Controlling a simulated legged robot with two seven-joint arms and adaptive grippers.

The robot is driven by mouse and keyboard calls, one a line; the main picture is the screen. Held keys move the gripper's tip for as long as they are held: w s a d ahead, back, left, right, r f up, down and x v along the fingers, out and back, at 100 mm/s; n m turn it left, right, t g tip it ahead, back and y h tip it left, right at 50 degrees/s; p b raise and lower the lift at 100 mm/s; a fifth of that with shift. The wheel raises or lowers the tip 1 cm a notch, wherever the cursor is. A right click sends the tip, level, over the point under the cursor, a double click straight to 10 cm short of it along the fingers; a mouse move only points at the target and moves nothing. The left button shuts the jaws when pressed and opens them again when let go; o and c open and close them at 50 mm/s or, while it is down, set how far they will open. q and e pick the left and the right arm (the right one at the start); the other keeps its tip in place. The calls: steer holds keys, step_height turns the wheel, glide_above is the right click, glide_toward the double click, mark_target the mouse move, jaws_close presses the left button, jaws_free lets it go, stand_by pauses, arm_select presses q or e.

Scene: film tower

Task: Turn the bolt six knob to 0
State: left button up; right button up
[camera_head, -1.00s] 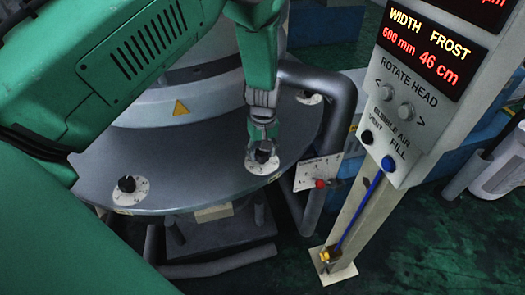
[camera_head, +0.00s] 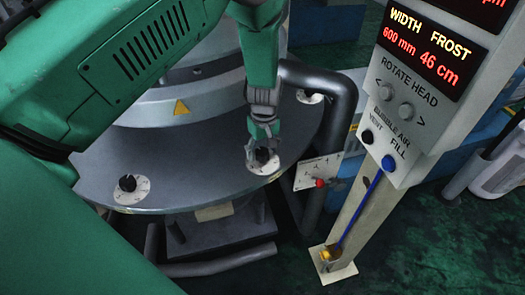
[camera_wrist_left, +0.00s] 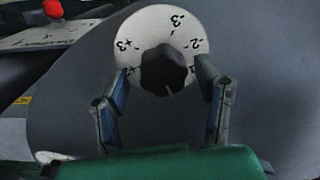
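A black knob (camera_head: 263,157) sits on a round white dial (camera_head: 275,167) at the front right of the grey curved table. My left gripper (camera_head: 262,148) comes down to this knob from above. In the left wrist view the knob (camera_wrist_left: 164,74) lies between the two fingers (camera_wrist_left: 162,68), with one fingertip on each side. The fingers are spread and gaps show beside the knob, so I see no firm grip. The dial (camera_wrist_left: 158,22) carries numbers such as +3, -3 and -2. The bolt's label is not readable. My right gripper is out of view.
Another knob on a dial (camera_head: 131,188) is at the front left, and one (camera_head: 310,97) at the back right. A panel with a red knob (camera_head: 318,172) hangs beside the table. A control column (camera_head: 400,110) stands at the right.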

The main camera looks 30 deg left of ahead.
mark_target(264, 150)
arm_select(q)
steer(key=shift+r, duration=0.15)
step_height(264, 150, up, 12)
steer(key=shift+w+d+f, duration=0.15)
steer(key=shift+f, duration=0.1)
stand_by(0.3)
stand_by(0.4)
